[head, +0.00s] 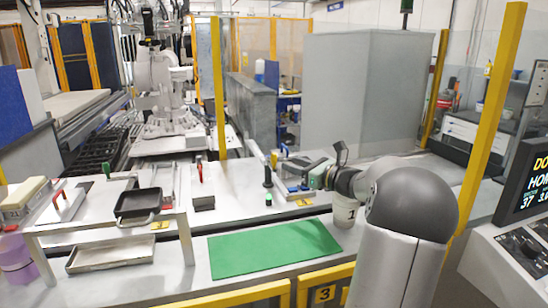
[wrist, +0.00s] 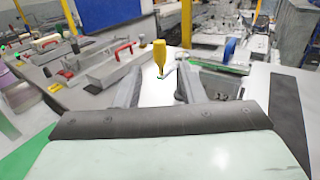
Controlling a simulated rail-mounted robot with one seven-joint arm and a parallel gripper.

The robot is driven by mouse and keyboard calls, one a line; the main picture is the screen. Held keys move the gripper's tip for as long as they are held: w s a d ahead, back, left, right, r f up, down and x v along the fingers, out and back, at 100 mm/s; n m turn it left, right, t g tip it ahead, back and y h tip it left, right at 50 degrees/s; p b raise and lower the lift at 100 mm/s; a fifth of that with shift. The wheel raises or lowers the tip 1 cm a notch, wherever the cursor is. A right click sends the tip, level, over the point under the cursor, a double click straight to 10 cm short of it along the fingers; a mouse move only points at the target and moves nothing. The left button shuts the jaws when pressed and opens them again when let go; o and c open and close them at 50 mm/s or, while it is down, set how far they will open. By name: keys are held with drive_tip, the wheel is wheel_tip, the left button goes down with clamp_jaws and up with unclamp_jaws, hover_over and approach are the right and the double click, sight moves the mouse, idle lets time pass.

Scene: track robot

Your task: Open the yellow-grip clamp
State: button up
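The yellow grip of the clamp (wrist: 160,55) stands upright in the wrist view, just beyond and between my fingertips. A thin lower part with a small green spot shows under the grip; its base is hard to make out. My gripper (wrist: 158,76) is open, one finger on each side of the grip in the picture, with bright surface visible between them. No contact shows. In the head view my gripper's pale green body (head: 318,173) is over the right part of the bench.
In the head view, a black pan (head: 138,203) sits on a raised white frame at left, and a green mat (head: 272,248) lies in front. A black upright handle (head: 267,178) and a red-handled clamp (head: 199,170) stand nearby. A blue handle (wrist: 230,49) shows at right in the wrist view.

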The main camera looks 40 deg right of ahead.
sight(276, 159)
drive_tip(key=p+x, duration=0.1)
drive_tip(key=x, duration=0.7)
drive_tip(key=shift+w, duration=0.1)
drive_tip(key=shift+c, duration=0.3)
clamp_jaws()
